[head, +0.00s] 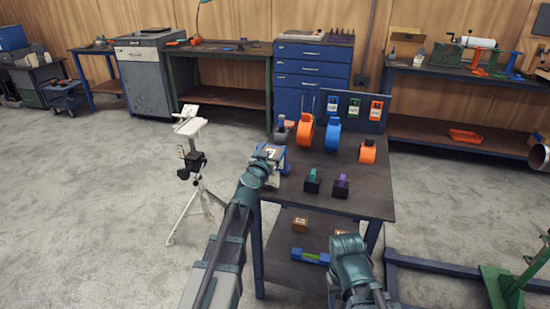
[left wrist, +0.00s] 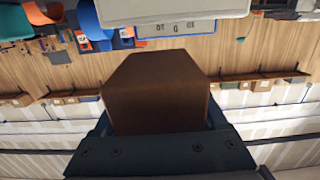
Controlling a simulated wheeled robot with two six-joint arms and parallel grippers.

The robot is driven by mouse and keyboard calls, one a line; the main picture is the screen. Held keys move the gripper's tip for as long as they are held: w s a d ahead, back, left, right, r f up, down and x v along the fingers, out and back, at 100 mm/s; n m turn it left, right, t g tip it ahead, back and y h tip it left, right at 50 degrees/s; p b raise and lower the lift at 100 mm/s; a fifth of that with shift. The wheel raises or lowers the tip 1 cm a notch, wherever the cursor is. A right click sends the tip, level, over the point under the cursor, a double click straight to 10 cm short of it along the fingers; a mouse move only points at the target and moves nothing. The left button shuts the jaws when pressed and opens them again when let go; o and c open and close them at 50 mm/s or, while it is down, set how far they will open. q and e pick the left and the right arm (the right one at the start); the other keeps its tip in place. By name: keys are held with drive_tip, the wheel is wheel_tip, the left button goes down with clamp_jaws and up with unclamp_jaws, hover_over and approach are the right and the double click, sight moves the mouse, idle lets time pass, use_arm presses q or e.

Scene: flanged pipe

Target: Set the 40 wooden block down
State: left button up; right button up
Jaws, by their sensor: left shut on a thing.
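My left gripper (head: 272,160) is shut on a brown wooden block (left wrist: 155,88), which fills the middle of the left wrist view. In the head view the block (head: 269,151) shows small at the end of my left arm, with a pale marking too small to read. The gripper is over or beside the far left part of the dark-topped table (head: 360,200). I cannot tell whether the block touches anything below. My right arm (head: 350,262) is in front of the table at the right, and its fingertips are not visible.
Two black holders (head: 312,186) (head: 340,189) stand nearer the front. The lower shelf carries a wooden block (head: 300,225) and a level (head: 310,256). A tripod (head: 192,180) stands left.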

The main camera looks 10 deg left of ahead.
use_arm(q)
drive_tip(key=shift+f, duration=0.6)
drive_tip(key=shift+r, duration=0.1)
use_arm(e)
drive_tip(key=shift+d+f, duration=0.2)
drive_tip(key=shift+f, duration=0.2)
use_arm(q)
drive_tip(key=shift+f+b, duration=0.45)
drive_tip(key=shift+b, duration=0.1)
use_arm(e)
drive_tip(key=shift+f, duration=0.55)
use_arm(q)
drive_tip(key=shift+f, duration=0.15)
use_arm(e)
drive_tip(key=shift+f, duration=0.1)
use_arm(q)
drive_tip(key=o, duration=1.4)
